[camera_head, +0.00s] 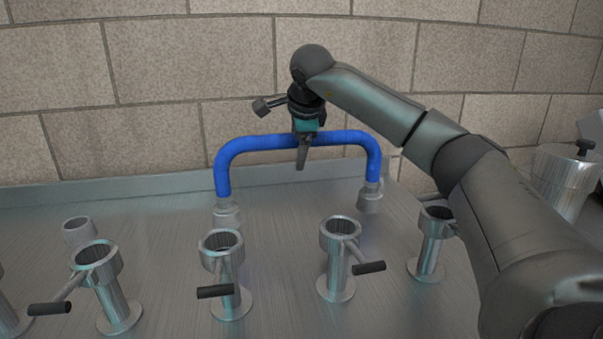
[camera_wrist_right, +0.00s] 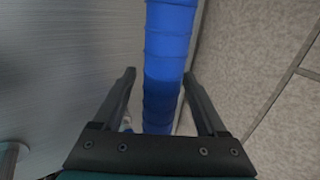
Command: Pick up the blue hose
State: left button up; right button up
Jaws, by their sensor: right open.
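The blue hose (camera_head: 262,143) is an upside-down U with a metal fitting at each lower end, at the back of the metal table by the brick wall. My right gripper (camera_head: 303,158) is at the middle of the hose's top span, pointing down. In the right wrist view the blue hose (camera_wrist_right: 168,60) runs between the two open fingers of my right gripper (camera_wrist_right: 158,85), with gaps on both sides. The fingers are around the hose and not closed on it. My left gripper is not in view.
Several metal valve posts with black-handled levers, such as one (camera_head: 225,275) at the centre, stand in front of the hose on the metal table (camera_head: 160,195). A metal canister (camera_head: 562,180) stands at the right. The brick wall (camera_head: 160,70) is close behind.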

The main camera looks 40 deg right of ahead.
jog(key=shift+w+f, duration=0.1)
grip_shut()
dwell(0.6)
